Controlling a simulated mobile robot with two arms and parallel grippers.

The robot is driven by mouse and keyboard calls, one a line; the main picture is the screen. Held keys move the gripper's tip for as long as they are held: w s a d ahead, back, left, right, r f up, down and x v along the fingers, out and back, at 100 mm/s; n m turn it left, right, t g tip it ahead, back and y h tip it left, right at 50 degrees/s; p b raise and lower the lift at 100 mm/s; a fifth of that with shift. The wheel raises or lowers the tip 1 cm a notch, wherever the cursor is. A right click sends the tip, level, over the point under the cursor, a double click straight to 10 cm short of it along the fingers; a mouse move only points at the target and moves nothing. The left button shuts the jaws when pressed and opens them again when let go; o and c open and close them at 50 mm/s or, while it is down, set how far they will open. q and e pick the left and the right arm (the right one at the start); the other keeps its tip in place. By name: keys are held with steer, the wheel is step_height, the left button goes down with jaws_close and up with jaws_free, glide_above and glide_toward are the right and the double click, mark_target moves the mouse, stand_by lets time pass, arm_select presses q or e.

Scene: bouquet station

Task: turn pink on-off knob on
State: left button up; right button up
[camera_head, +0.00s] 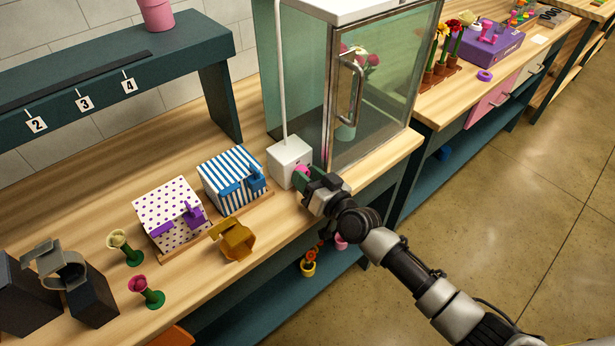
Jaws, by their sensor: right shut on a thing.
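The pink on-off knob (303,170) sits on the front face of a small white box (289,157) on the wooden table, beside the glass cabinet. My right gripper (306,178) reaches the knob from the lower right and is shut on it. The fingers cover part of the knob, so I cannot tell which way it is turned. My left gripper is not in view.
A glass cabinet (380,95) with a metal handle stands right behind my right gripper. Striped (232,176) and dotted (170,212) boxes, a mustard-coloured piece (233,239) and two single flowers are to the left. Dark blocks (92,298) stand far left.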

steer(key=o, duration=0.6)
steer(key=v, duration=1.1)
steer(key=shift+b, duration=0.4)
steer(key=shift+o, duration=0.6)
steer(key=shift+w, duration=0.1)
